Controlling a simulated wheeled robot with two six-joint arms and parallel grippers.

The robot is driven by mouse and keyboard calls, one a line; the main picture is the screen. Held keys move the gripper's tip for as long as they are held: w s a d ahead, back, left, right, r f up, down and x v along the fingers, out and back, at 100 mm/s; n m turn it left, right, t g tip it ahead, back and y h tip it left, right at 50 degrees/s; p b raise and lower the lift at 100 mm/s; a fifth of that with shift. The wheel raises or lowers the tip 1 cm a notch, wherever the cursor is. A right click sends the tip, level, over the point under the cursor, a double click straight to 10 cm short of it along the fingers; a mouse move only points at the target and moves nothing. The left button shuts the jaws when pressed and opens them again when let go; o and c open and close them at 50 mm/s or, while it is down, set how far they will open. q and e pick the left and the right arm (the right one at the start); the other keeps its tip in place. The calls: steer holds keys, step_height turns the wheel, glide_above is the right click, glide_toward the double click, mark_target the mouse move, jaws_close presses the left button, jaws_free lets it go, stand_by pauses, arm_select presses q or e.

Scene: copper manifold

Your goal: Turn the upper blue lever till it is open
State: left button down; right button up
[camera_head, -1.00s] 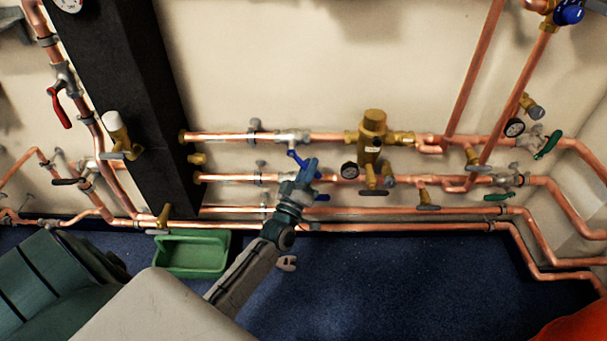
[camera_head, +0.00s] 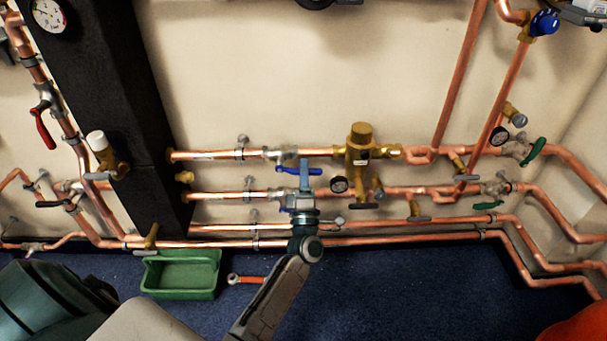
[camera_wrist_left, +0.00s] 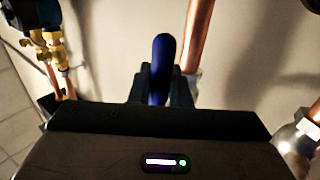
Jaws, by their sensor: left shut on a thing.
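The upper blue lever (camera_head: 315,171) sits on a valve of the upper copper pipe and lies nearly along that pipe in the head view. My left gripper (camera_head: 304,167) reaches up from below and is shut on this lever. In the left wrist view the blue lever (camera_wrist_left: 161,70) stands between the two dark fingers, which cover its sides. The gripper body and wrist hide much of the lower valve behind them. My right gripper is not in view.
Horizontal copper pipes (camera_head: 400,223) run below. A green tray (camera_head: 181,280) and a red-handled tool (camera_head: 250,280) lie on the blue floor. A black column (camera_head: 110,90) stands left.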

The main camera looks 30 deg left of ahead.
arm_select(q)
steer(key=shift+r+n, duration=0.15)
steer(key=shift+n, duration=0.35)
steer(key=c, duration=1.4)
jaws_free()
steer(key=v, duration=1.1)
steer(key=shift+w, duration=0.1)
